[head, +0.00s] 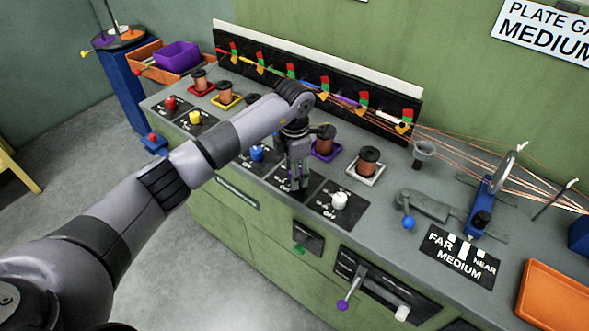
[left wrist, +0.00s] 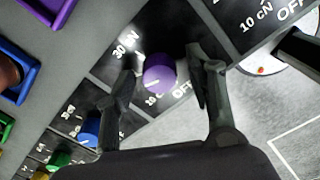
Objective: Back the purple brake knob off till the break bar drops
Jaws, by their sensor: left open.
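The purple brake knob (left wrist: 158,72) sits on its black dial plate, which reads 30 cN, 10 cN and OFF, in the left wrist view. My left gripper (left wrist: 163,62) is open, with one finger on each side of the knob; I cannot tell if either touches it. In the head view my left gripper (head: 297,183) points down over that plate and hides the knob. The purple break bar (head: 346,101) is on the black rail behind, among the coloured flags; its exact tilt is too small to tell. My right gripper is not in view.
The blue knob (head: 257,153) and white knob (head: 340,200) flank the spot. Copper spools stand behind, one in a purple tray (head: 327,151). A lever with a purple ball (head: 343,305) juts from the bench front.

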